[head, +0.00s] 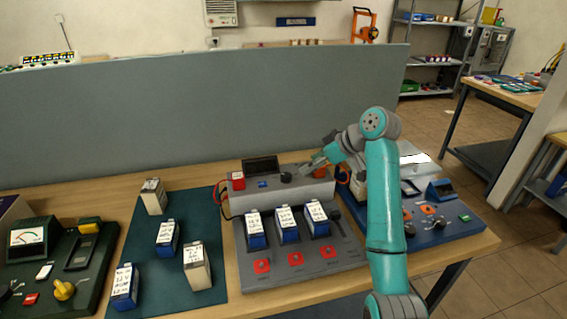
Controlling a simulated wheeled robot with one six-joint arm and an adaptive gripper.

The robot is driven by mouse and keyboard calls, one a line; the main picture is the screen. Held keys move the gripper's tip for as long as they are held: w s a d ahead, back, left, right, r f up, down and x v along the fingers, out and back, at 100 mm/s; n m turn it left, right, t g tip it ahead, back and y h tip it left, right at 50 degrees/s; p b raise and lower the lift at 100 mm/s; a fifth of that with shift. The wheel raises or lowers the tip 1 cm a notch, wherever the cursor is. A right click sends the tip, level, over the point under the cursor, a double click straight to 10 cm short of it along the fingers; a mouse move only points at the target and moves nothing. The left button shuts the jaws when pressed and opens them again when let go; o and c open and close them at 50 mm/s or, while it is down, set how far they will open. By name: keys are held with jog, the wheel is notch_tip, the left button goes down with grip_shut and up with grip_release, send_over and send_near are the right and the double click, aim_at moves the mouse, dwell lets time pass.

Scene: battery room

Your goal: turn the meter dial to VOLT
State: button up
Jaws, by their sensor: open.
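My gripper (309,167) is open, above the raised back part of a grey station (310,255) in the middle of the bench. Its fingertips point left and down toward a small black knob (286,178), a little apart from it as far as I can tell. The knob stands right of a dark display (260,165). At the far left, a green unit (60,265) carries a needle meter (27,238) and a yellow knob (64,290). Dial lettering is too small to read, so I cannot tell which mark either knob points at.
Three blue-and-white batteries (288,232) sit in the grey station. Several more batteries stand on a dark green mat (212,291) to its left. A blue unit (455,229) is at the right, partly behind my arm. A grey partition (200,110) runs behind the bench.

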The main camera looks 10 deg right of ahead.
aim_at(286, 175)
jog(key=x, duration=1.1)
jog(key=shift+w+r, duration=0.1)
jog(key=shift+w, duration=0.25)
jog(key=c, duration=1.2)
